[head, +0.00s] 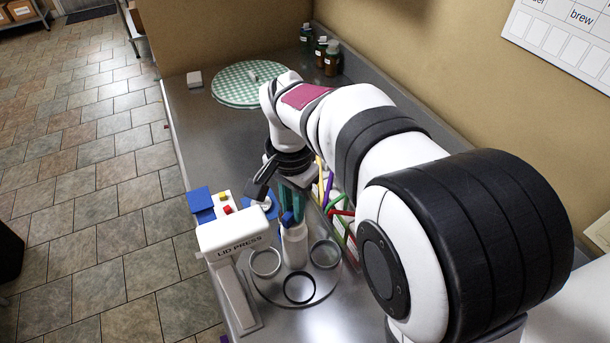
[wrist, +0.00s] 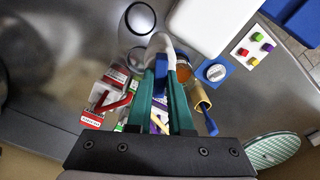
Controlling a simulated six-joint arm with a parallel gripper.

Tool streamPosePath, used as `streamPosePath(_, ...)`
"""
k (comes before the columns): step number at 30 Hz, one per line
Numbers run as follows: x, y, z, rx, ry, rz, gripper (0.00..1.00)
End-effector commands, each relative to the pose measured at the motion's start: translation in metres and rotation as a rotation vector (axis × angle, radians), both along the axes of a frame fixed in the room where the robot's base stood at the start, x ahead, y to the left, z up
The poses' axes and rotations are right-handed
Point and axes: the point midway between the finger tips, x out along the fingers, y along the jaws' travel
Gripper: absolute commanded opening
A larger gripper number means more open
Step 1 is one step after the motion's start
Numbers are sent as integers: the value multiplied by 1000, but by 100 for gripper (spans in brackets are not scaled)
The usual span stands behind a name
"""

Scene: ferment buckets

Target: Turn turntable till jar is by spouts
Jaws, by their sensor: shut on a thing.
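A round clear-grey disc, apparently the turntable (head: 297,303), lies at the front of the steel counter with several ring holders on it. A white bottle-like thing (head: 293,246) stands upright at its back edge; I cannot tell whether this is the jar. My gripper (head: 290,208) points down with its teal fingers shut at the top of this thing. Red, green, purple and yellow spout-like pieces (head: 334,196) stand just right of my gripper, partly hidden by my arm.
The white lid press (head: 235,232) stands close at the left of the turntable, with a button panel (head: 227,203) and blue box (head: 199,199) behind. A green checkered round (head: 238,86) and dark bottles (head: 331,59) sit at the far end.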

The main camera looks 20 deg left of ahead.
Motion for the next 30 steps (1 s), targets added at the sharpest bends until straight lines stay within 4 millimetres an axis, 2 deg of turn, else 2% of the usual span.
streamPosePath(30, 0, 0, 1, 2, -1, -506, 0)
